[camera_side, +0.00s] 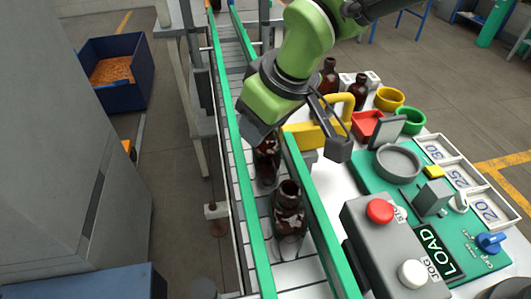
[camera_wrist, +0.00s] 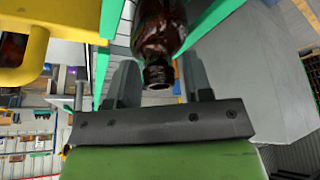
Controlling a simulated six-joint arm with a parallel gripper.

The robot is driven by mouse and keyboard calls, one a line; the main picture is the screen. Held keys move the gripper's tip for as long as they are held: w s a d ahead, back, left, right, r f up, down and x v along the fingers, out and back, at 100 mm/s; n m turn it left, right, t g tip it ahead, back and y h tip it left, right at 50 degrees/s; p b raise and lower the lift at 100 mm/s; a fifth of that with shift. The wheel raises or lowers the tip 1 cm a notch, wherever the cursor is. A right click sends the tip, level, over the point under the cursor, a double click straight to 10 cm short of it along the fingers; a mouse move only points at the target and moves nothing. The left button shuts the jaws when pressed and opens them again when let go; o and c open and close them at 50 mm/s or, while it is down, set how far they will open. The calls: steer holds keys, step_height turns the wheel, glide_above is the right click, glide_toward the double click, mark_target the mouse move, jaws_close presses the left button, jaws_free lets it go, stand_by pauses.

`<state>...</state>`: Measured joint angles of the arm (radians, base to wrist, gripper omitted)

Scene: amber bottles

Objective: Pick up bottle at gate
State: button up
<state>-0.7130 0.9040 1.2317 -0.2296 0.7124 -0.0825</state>
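Two dark amber bottles stand upright on the conveyor in the side view: a rear bottle (camera_side: 266,165) with its top hidden by my gripper, and a front bottle (camera_side: 289,213) fully exposed. In the wrist view, a brown bottle (camera_wrist: 158,30) has its neck toward my gripper (camera_wrist: 161,86). The two dark fingers lie on either side of that neck, with gaps visible, so the gripper is open and empty. A yellow gate-like part (camera_side: 305,135) stands beside the conveyor; yellow also shows in the wrist view (camera_wrist: 35,50).
Green rails (camera_side: 325,245) line the conveyor. To the right, a table holds more brown bottles (camera_side: 330,75), red, yellow and green bins (camera_side: 410,120), and a control box with a red button (camera_side: 380,211). A blue crate (camera_side: 135,75) stands at the left.

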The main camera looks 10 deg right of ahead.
jaws_close()
